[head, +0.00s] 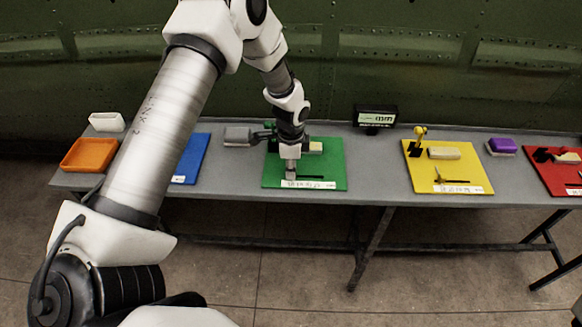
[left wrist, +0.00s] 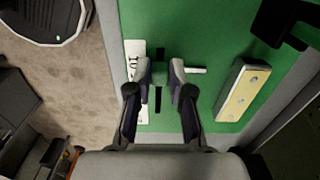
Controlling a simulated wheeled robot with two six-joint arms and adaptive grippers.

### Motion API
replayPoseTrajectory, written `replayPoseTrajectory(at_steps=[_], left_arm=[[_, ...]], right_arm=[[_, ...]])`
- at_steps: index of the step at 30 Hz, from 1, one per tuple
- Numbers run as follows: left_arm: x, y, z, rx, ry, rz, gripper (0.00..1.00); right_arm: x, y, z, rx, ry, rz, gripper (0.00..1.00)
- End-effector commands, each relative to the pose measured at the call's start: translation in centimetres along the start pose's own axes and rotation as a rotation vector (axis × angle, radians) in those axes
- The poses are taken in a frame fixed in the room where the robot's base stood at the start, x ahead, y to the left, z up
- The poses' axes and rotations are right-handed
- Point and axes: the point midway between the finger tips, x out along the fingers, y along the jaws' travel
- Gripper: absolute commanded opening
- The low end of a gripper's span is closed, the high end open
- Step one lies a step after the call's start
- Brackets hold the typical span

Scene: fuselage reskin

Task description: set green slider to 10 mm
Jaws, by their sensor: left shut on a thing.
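The green board (head: 335,161) lies on the grey bench and has a dark slot (head: 313,178) and a white label strip (head: 309,185) along its front. My left gripper (head: 291,175) points down at the left end of the slot. In the left wrist view my left gripper (left wrist: 162,78) is shut on the green slider (left wrist: 161,74), which sits between the two fingertips over the slot (left wrist: 158,100). The fingers hide most of the slider, and its setting cannot be read. A small display (head: 376,117) behind the boards shows blurred text with "mm". My right gripper is not in view.
A cream block (left wrist: 242,92) lies on the green board behind the slot. A grey block (head: 238,135) stands left of the board. A yellow board (head: 415,167), purple block (head: 502,146), red board (head: 545,175), blue board (head: 194,158) and orange tray (head: 89,154) share the bench.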

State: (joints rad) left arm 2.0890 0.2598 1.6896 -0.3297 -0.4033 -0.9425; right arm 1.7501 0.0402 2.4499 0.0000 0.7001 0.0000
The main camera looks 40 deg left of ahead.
Motion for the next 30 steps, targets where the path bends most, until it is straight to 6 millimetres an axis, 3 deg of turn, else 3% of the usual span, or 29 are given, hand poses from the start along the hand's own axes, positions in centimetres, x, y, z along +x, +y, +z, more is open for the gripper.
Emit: replayPoseTrajectory(at_steps=[8,9,10,22,26,30], left_arm=[[0.1,0.1,0.1,0.001,-0.002,0.004,0.0],[0.1,0.1,0.1,0.001,-0.002,0.004,0.35],[0.1,0.1,0.1,0.001,-0.002,0.004,0.45],[-0.8,0.0,0.0,0.0,0.0,0.0,0.46],[-3.3,-0.1,0.1,0.0,0.002,-0.002,0.46],[-7.0,-0.1,0.1,-0.001,0.003,-0.002,0.46]], right_arm=[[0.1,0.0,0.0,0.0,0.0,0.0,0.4],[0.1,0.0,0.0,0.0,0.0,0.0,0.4],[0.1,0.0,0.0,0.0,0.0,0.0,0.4],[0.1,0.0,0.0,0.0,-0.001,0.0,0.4],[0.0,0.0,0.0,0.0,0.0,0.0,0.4],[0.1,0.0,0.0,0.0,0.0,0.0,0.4]])
